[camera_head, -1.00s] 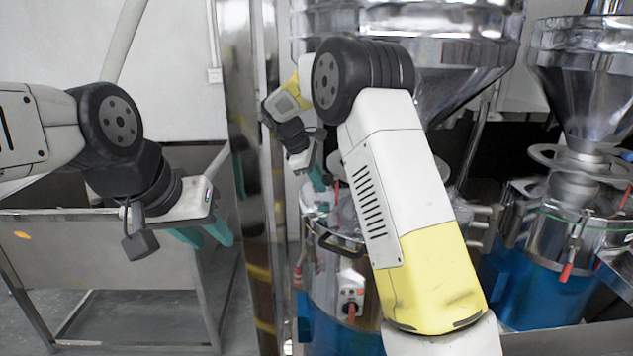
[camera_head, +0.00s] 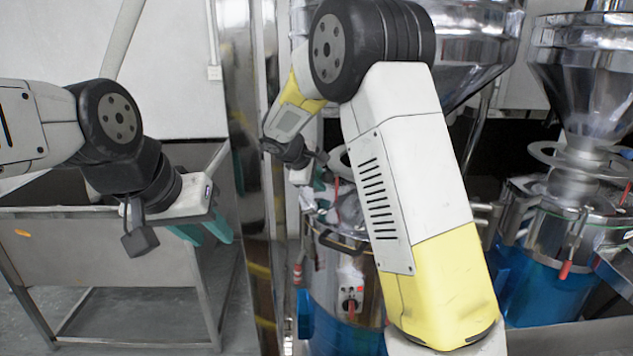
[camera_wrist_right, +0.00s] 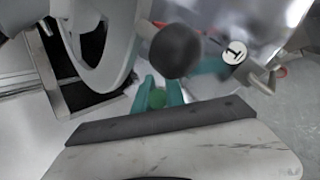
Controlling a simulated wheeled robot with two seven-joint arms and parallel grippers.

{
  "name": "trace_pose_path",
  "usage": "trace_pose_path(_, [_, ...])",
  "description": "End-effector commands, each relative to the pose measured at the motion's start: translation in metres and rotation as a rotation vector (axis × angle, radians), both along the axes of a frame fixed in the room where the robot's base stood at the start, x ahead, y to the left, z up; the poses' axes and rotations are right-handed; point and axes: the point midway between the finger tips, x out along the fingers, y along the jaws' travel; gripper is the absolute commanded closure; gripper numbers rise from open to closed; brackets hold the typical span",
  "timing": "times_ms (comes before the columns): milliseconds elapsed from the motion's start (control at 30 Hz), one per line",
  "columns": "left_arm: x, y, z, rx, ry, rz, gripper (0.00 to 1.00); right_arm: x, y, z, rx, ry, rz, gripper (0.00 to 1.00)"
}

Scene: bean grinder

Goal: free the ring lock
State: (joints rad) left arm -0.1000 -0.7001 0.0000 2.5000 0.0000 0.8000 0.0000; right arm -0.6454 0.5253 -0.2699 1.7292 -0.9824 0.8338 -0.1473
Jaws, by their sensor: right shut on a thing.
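A black ball knob (camera_wrist_right: 175,50) sits at the teal fingertips of my right gripper (camera_wrist_right: 160,88) in the right wrist view. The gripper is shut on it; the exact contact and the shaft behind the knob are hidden. In the head view my right gripper (camera_head: 319,182) is at the top of the left grinder's steel drum (camera_head: 325,270), largely behind my right arm. The ring lock itself cannot be made out clearly. My left gripper (camera_head: 204,230) is open and empty, over the steel table on the left, away from the grinder.
A pale ring-shaped part (camera_wrist_right: 98,45) and a round label marked 1 (camera_wrist_right: 235,52) are close to the right gripper. A steel post (camera_head: 250,180) stands left of the grinder. A second grinder (camera_head: 565,240) stands at the right. A steel table (camera_head: 110,265) is at the left.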

Motion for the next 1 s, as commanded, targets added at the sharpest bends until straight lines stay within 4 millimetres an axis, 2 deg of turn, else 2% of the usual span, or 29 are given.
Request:
trace_pose_path(133, [0.0000, 0.0000, 0.0000, 0.000, 0.000, 0.000, 0.64, 0.0009, 0.0002, 0.0015, 0.001, -0.003, 0.001, 1.00])
trace_pose_path(167, [0.0000, 0.0000, 0.0000, 0.000, 0.000, 0.000, 0.64, 0.0010, 0.0002, 0.0014, 0.001, -0.003, 0.001, 0.79])
trace_pose_path(233, [0.0000, 0.0000, 0.0000, 0.000, 0.000, 0.000, 0.64, 0.0008, 0.0003, 0.0012, 0.002, -0.002, 0.001, 0.65])
trace_pose_path(267, [0.0000, 0.0000, 0.0000, 0.000, 0.000, 0.000, 0.64, 0.0007, 0.0001, 0.0011, 0.001, -0.002, 0.000, 0.63])
trace_pose_path(667, [0.0000, 0.0000, 0.0000, 0.000, 0.000, 0.000, 0.64, 0.0014, -0.0002, 0.0007, -0.002, 0.017, -0.002, 0.63])
trace_pose_path(1000, [0.0000, 0.0000, 0.0000, 0.000, 0.000, 0.000, 0.64, 0.0089, -0.0011, 0.0044, -0.010, 0.253, -0.008, 0.63])
